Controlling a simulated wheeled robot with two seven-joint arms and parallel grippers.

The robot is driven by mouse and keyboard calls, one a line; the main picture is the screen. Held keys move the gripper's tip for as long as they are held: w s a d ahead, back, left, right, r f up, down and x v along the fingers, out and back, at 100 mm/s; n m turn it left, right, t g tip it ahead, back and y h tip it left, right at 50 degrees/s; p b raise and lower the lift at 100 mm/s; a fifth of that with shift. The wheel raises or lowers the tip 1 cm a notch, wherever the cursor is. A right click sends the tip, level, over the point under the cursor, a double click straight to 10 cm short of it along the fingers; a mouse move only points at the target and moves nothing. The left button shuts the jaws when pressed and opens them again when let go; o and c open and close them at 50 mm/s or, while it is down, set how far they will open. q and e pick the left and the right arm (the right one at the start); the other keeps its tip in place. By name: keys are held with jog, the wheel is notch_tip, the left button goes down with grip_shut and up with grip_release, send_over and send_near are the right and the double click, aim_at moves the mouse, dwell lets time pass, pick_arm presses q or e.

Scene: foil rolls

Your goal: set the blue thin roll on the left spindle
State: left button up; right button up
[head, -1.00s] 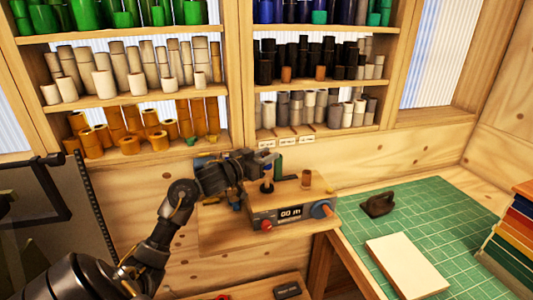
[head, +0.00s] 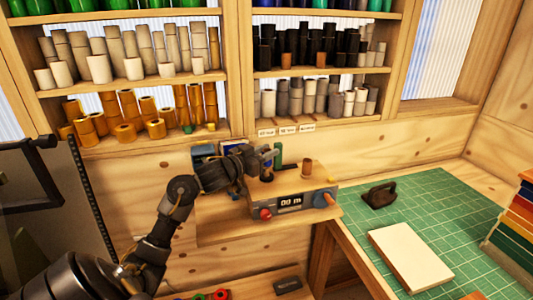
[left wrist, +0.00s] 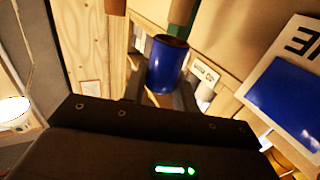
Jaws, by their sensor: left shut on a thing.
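My left gripper (head: 265,160) is at the left end of the winding machine (head: 291,202), just above its top. It is shut on the blue thin roll (left wrist: 167,64), which stands between the fingers in the left wrist view. In the head view the roll is small and partly hidden by the gripper. The left spindle is not clearly visible; I cannot tell whether the roll is around it or above it. A brown roll (head: 307,168) stands upright at the machine's right end. My right gripper is not in view.
A green upright piece (head: 278,155) stands close behind the gripper. Shelves with many rolls (head: 155,125) are behind. A green cutting mat (head: 440,215) lies to the right, with a dark iron-like tool (head: 380,195) and a pale block (head: 410,257). Small labels (head: 287,130) are on the shelf edge.

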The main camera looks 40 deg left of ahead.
aim_at(267, 168)
pick_arm(q)
jog(key=shift+f+b, duration=0.8)
jog(key=shift+f, duration=1.2)
jog(key=o, duration=1)
